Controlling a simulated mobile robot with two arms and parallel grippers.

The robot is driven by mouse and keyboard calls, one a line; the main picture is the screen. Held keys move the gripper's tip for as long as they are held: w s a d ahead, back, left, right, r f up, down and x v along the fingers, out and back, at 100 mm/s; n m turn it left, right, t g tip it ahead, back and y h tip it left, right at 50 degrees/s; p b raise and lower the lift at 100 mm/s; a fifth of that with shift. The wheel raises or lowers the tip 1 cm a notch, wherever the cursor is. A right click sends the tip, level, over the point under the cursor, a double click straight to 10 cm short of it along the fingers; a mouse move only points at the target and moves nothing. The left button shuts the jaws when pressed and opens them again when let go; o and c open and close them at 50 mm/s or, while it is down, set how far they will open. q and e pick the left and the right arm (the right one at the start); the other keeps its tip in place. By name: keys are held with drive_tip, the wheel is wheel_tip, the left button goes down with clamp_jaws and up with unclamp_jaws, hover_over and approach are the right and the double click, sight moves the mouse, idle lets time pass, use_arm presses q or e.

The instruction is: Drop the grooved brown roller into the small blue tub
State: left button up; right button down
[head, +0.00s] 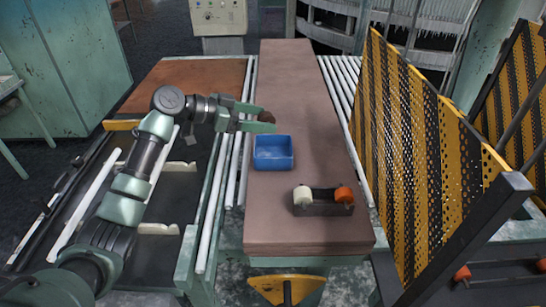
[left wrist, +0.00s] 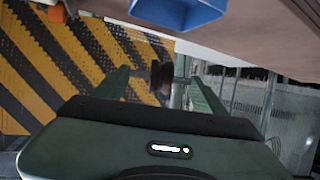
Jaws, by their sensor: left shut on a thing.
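The grooved brown roller (head: 266,117) is held between the fingertips of my left gripper (head: 268,119), just behind the small blue tub. In the left wrist view the roller (left wrist: 161,76) shows dark brown between the two green fingers, which are shut on it. The small blue tub (head: 273,163) stands on the brown table top near its left edge and looks empty. Part of the tub also shows at the top of the left wrist view (left wrist: 182,12). My right gripper is not in view.
A dark holder (head: 323,209) with a white and an orange end piece sits on the table (head: 290,85) to the right of and nearer than the tub. A yellow and black striped perforated panel (head: 405,150) rises on the right. The table's far part is clear.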

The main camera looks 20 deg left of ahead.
use_arm(q)
wheel_tip(320, 180, down, 2)
drive_tip(key=shift+w+d+f+b, duration=0.1)
drive_tip(key=shift+f+b, duration=0.15)
drive_tip(key=shift+b, duration=0.2)
drive_tip(key=shift+f, duration=0.45)
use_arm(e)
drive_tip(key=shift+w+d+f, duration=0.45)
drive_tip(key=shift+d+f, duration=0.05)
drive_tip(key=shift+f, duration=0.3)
use_arm(q)
drive_tip(key=o, duration=1.5)
drive_tip(key=b+v, duration=0.3)
drive_tip(key=v, duration=0.5)
drive_tip(key=shift+w, duration=0.1)
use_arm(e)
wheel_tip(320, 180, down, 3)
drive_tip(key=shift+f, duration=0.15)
